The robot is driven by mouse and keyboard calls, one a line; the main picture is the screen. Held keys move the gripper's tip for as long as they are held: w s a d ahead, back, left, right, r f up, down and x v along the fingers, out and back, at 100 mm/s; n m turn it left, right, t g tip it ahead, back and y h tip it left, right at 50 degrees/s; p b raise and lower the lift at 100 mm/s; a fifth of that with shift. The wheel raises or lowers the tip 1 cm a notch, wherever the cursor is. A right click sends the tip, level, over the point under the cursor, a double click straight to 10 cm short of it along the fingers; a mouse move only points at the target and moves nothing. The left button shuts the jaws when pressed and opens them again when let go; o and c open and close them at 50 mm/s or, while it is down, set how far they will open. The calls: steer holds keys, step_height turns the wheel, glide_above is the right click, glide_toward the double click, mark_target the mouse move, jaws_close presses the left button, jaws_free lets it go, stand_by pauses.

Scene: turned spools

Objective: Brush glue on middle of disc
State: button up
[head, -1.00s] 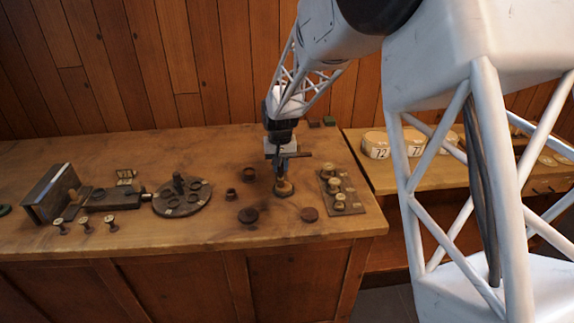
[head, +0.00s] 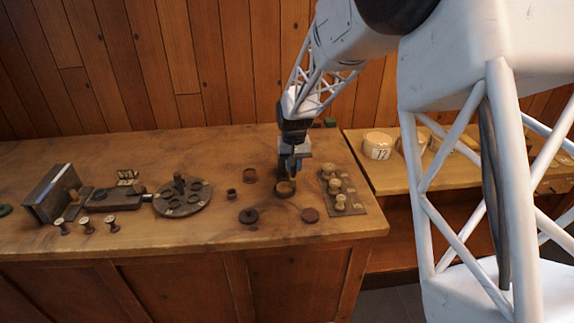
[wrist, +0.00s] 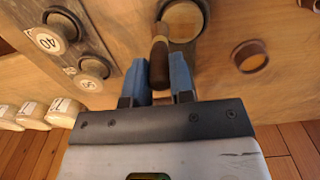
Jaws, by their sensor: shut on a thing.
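My gripper (head: 290,170) is above the round disc (head: 285,188) on the bench, near the spool rack. In the wrist view its two blue fingers (wrist: 163,80) are closed on a brush (wrist: 159,62) with a dark brown handle. The disc shows there as a pale wooden round with a darker rim (wrist: 187,16), at the top edge and partly cut off. The brush's lighter end lies over the disc's left side in that view. I cannot tell whether it touches the disc, and any glue on it is not discernible.
A rack (head: 357,208) with several spools stands close on the right. A small ring-shaped pot (head: 249,175), a smaller pot (head: 231,194), a dark disc (head: 248,216) and a reddish disc (head: 310,215) stand around. A round turntable (head: 165,207) is further left. The front bench edge is clear.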

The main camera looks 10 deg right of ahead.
steer(key=shift+w+a, duration=0.2)
steer(key=shift+a, duration=1.2)
steer(key=shift+w+a, duration=0.15)
steer(key=shift+a, duration=1.2)
step_height(320, 180, up, 8)
steer(key=shift+a, duration=0.15)
steer(key=shift+a, duration=0.1)
